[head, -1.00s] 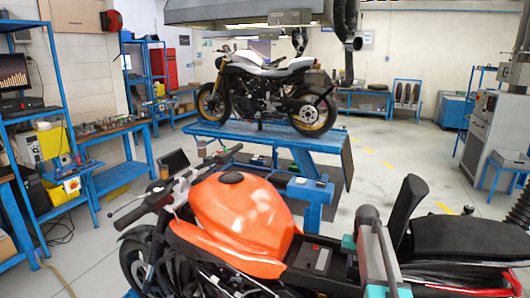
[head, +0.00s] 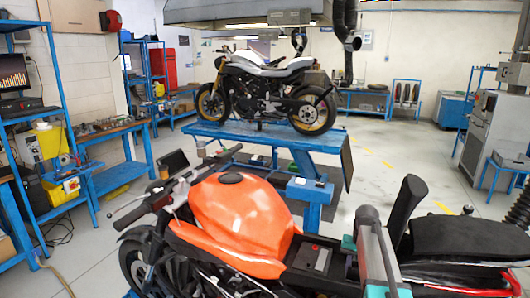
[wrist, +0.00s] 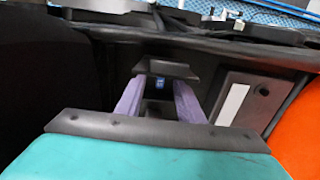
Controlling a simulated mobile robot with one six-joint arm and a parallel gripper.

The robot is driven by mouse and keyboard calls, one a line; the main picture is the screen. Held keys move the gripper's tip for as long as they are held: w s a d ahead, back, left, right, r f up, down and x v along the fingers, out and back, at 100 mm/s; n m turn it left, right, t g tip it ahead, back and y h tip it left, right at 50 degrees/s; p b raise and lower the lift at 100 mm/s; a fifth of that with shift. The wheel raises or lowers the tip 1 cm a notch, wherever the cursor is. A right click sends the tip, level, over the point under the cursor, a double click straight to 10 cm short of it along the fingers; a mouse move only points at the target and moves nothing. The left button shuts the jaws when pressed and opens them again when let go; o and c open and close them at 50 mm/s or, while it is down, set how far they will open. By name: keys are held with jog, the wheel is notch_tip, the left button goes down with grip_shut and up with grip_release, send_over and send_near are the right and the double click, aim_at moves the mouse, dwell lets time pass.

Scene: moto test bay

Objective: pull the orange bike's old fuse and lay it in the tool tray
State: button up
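The orange bike (head: 240,215) fills the foreground of the head view. My gripper (wrist: 161,84) reaches down behind its tank; the head view hides the fingertips. In the wrist view, its two purple-grey fingers stand apart. A small blue piece, seemingly the old fuse (wrist: 159,84), shows between the fingertips, below a dark plate. Gaps show on both sides of it, so I see no grip on it. I cannot clearly make out the tool tray; a small blue stand (head: 311,190) with items on top is behind the bike.
A grey panel (wrist: 232,104) with a white label lies right of the fingers, close to the orange bodywork (wrist: 301,130). The black seat (head: 455,238) is at right. A second bike (head: 265,85) stands on a blue lift table (head: 215,130) behind. Open floor lies at right.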

dwell(0.3)
grip_shut()
jog(key=shift+r, duration=0.2)
jog(key=shift+r+p, duration=0.35)
jog(key=shift+r+p, duration=0.3)
jog(key=shift+r, duration=0.2)
jog(key=shift+r, duration=1.95)
